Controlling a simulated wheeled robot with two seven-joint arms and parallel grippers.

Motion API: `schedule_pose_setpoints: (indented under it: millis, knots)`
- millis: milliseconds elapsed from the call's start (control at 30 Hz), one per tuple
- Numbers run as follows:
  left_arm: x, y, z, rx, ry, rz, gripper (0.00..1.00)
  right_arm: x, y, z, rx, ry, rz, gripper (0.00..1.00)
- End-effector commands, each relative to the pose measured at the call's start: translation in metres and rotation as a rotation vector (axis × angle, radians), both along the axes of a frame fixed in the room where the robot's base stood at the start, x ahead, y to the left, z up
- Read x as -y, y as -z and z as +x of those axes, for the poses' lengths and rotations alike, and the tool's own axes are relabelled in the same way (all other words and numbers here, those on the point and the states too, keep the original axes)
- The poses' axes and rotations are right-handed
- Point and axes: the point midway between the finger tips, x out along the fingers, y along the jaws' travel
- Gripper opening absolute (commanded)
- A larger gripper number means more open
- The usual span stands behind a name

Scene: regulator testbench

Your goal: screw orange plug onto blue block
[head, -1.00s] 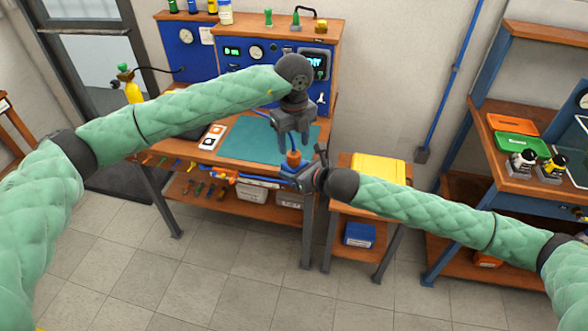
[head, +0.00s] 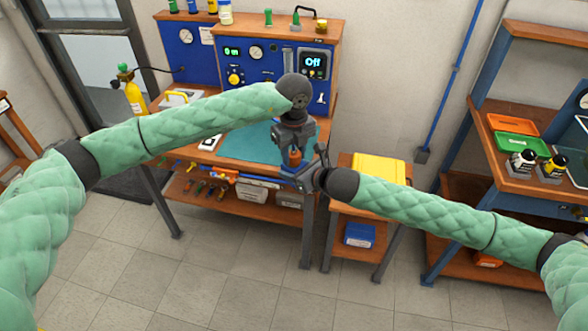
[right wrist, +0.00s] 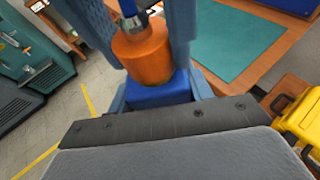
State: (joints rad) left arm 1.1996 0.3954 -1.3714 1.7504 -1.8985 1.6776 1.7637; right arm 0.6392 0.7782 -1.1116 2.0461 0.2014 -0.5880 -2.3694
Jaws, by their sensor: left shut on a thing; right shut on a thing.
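The orange plug (right wrist: 146,55) sits upright on top of the blue block (right wrist: 160,92) in the right wrist view, with a metal and blue stem rising from it. How far it is threaded cannot be seen. My right gripper (head: 303,178) is shut on the blue block and holds it in front of the bench edge. My left gripper (head: 294,157) comes down from above, its fingers on both sides of the orange plug (head: 294,160), shut on it. In the head view the grippers hide most of the block.
The workbench with a teal mat (head: 250,140) lies just behind the grippers. A blue test panel (head: 270,68) stands at its back. A yellow case (head: 378,168) is on a small table to the right. Screwdrivers and bins fill the shelf below.

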Motion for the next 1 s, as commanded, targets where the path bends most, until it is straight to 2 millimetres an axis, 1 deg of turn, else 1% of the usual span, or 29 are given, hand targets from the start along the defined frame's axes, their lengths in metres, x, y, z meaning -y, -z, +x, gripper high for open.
schedule_pose_setpoints:
  millis: [133, 400, 500, 633, 867, 900, 967, 1000]
  knots:
    - [0.0001, -0.0007, 0.0004, 0.001, 0.114, -0.001, 0.08, -0.0005, -0.0009, -0.0001, 0.001, -0.001, 0.000, 0.00]
    - [0.0000, -0.0001, 0.0004, 0.001, 0.451, 0.000, 0.08, -0.0006, -0.0009, -0.0002, 0.001, -0.001, 0.001, 0.00]
    - [0.0000, -0.0003, 0.0005, 0.001, 0.519, 0.000, 0.08, -0.0006, -0.0008, -0.0002, 0.001, -0.001, 0.001, 0.00]
    - [0.0000, -0.0002, 0.0005, 0.001, 0.550, -0.001, 0.08, -0.0006, -0.0008, -0.0002, 0.001, -0.001, 0.001, 0.00]
    - [-0.0001, -0.0001, 0.0006, 0.001, 0.549, -0.001, 0.08, -0.0006, -0.0007, -0.0004, 0.001, -0.001, 0.001, 0.00]
    - [-0.0001, -0.0001, 0.0006, 0.001, 0.548, -0.001, 0.42, -0.0006, -0.0007, -0.0004, 0.001, -0.001, 0.001, 0.00]
    - [-0.0001, -0.0001, 0.0006, 0.001, 0.548, 0.000, 0.53, -0.0006, -0.0007, -0.0003, 0.001, -0.001, 0.001, 0.00]
    - [0.0000, -0.0001, 0.0005, 0.001, 0.548, 0.000, 0.57, -0.0005, -0.0007, -0.0003, 0.001, -0.001, 0.001, 0.00]
